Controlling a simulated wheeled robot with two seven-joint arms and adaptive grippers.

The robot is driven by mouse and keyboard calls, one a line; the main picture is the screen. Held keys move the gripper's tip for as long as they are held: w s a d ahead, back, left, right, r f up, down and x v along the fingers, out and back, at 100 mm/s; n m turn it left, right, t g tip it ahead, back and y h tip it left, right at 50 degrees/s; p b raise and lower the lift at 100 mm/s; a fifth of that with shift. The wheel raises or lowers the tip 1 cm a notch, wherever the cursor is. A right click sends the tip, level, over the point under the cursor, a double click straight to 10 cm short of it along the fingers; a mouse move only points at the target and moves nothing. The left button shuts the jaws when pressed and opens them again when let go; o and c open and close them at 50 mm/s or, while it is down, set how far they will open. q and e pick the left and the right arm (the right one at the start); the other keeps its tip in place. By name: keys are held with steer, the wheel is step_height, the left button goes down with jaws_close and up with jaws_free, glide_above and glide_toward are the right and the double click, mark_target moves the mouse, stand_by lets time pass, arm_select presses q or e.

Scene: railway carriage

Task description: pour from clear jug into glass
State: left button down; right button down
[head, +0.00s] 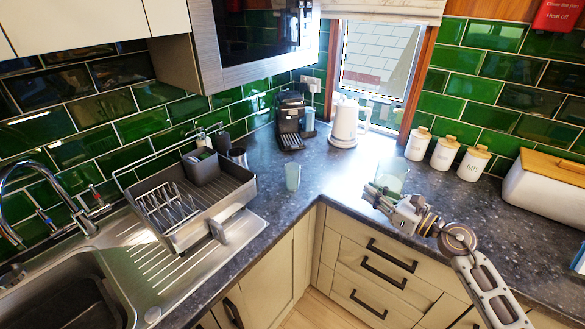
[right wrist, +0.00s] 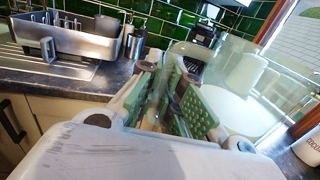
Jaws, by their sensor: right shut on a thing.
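The clear jug (head: 391,179) is at my right gripper (head: 383,195) in the head view, by the counter's inner corner. My right gripper is shut on it. I cannot tell whether the jug touches the counter. In the right wrist view the see-through jug (right wrist: 232,108) shows large beside the green-padded fingers (right wrist: 178,98). The glass (head: 292,177) stands upright on the dark counter, left of the jug and apart from it. Its contents are too faint to tell. My left gripper is not in view.
A white kettle (head: 343,122) and a coffee machine (head: 291,120) stand behind. A dish rack (head: 215,190) and sink are at left. White canisters (head: 445,153) and a bread bin (head: 545,189) line the right counter. The counter between glass and jug is clear.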

steer(key=s+d+f+m+t+h, duration=0.1)
steer(key=s+f+m+h, duration=0.3)
steer(key=f, duration=0.5)
steer(key=s+d+f+m+t+h, duration=0.2)
steer(key=s+f+m+t+h, duration=0.2)
steer(key=f+h, duration=0.5)
steer(key=shift+s+d+m+t, duration=0.2)
steer(key=shift+s+m+t, duration=0.1)
steer(key=shift+s+m, duration=0.3)
steer(key=shift+a+r, duration=0.1)
steer(key=shift+r, duration=0.05)
stand_by(0.4)
steer(key=shift+d+f, duration=0.2)
steer(key=shift+f, duration=0.15)
stand_by(0.4)
